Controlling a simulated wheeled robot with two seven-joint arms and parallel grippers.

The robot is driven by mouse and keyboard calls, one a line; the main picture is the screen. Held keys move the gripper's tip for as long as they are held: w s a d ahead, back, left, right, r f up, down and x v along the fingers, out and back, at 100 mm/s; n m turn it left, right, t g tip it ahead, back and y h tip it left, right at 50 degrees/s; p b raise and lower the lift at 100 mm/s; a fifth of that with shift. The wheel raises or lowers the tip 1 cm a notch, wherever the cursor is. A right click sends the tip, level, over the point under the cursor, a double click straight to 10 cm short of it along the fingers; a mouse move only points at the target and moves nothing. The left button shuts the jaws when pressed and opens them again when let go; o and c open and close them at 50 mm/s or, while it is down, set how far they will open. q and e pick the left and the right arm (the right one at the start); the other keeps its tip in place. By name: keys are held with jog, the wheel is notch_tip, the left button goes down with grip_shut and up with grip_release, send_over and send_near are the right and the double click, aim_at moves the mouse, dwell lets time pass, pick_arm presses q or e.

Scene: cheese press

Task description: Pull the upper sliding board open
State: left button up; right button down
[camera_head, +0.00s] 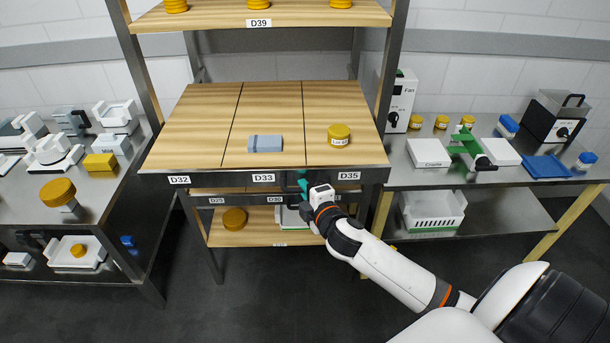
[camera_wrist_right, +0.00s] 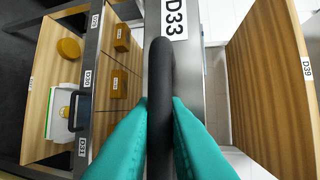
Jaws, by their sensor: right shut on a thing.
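The upper sliding board (camera_head: 200,130) is a wooden surface in three strips with a dark metal front edge labelled D32, D33 (camera_head: 263,178) and D35. A grey-blue block (camera_head: 265,143) and a yellow cheese wheel (camera_head: 339,135) rest on it. My right gripper (camera_head: 303,184) is at the front edge, just right of the D33 label. In the right wrist view its teal fingers (camera_wrist_right: 160,120) are shut on the black handle (camera_wrist_right: 160,75) beside that label. In the head view the gripper hides part of the handle. My left gripper is not in view.
A lower board (camera_wrist_right: 88,75), labelled D30, and a bottom shelf (camera_head: 265,235) with a cheese wheel (camera_head: 234,219) are below. Side tables (camera_head: 400,178) with equipment stand left and right. Dark floor (camera_head: 225,310) in front is open.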

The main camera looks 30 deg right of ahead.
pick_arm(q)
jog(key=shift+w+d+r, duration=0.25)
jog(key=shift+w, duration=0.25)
pick_arm(e)
jog(key=shift+s+a, duration=0.35)
jog(key=shift+s, duration=0.25)
jog(key=shift+s+a, duration=0.35)
jog(key=shift+s, duration=0.25)
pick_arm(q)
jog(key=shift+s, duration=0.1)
pick_arm(e)
jog(key=c, duration=1.5)
grip_release()
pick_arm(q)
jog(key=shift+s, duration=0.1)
pick_arm(e)
jog(key=shift+o, duration=0.2)
jog(key=shift+s, duration=0.1)
